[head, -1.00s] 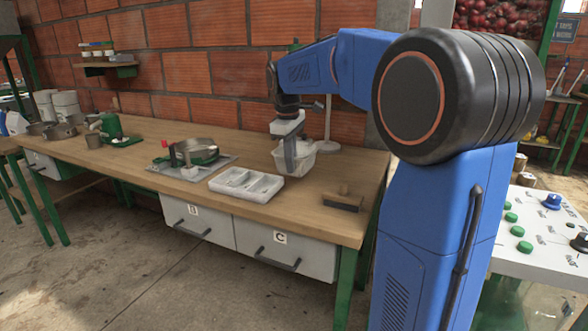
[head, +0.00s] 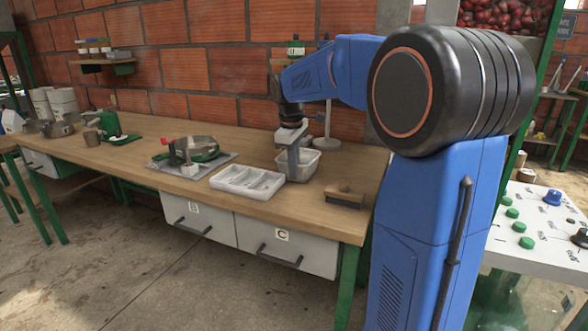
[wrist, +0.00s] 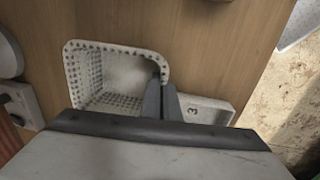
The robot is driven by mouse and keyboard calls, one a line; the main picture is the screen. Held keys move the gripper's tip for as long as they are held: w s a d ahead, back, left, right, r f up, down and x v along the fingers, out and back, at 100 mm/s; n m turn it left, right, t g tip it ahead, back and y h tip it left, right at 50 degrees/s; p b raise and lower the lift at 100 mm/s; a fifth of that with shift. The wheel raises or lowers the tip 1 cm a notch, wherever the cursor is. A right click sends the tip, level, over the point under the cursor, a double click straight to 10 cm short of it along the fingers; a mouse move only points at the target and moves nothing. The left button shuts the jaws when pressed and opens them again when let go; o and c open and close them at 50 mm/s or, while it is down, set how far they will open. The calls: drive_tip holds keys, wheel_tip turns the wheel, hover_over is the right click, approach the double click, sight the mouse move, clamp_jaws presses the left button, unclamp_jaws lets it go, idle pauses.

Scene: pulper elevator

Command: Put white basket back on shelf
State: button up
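The white basket (head: 311,161) is at the bench top, behind and right of the white divided tray. It looks upright, low over or on the wood; I cannot tell whether its bottom touches. My gripper (head: 293,178) points down at the basket's near side. In the wrist view the perforated basket (wrist: 115,72) opens toward the camera. The fingers (wrist: 161,90) are close together at its lower right corner and look shut on its rim. A small wall shelf (head: 107,61) at upper left carries several small containers; whether it is the task's shelf is unclear.
The divided tray (head: 247,181) is close to the basket. A wooden brush (head: 344,194) lies right of it. A stand base (head: 327,143) is behind. A metal pan on a mat (head: 190,155) stands left. The bench has bare wood (head: 240,140) behind the tray.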

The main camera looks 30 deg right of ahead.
drive_tip(key=o, duration=0.4)
drive_tip(key=shift+o, duration=0.2)
wheel_tip(320, 180, up, 12)
drive_tip(key=a, duration=0.1)
drive_tip(key=shift+s, duration=0.45)
drive_tip(key=shift+a+r, duration=0.1)
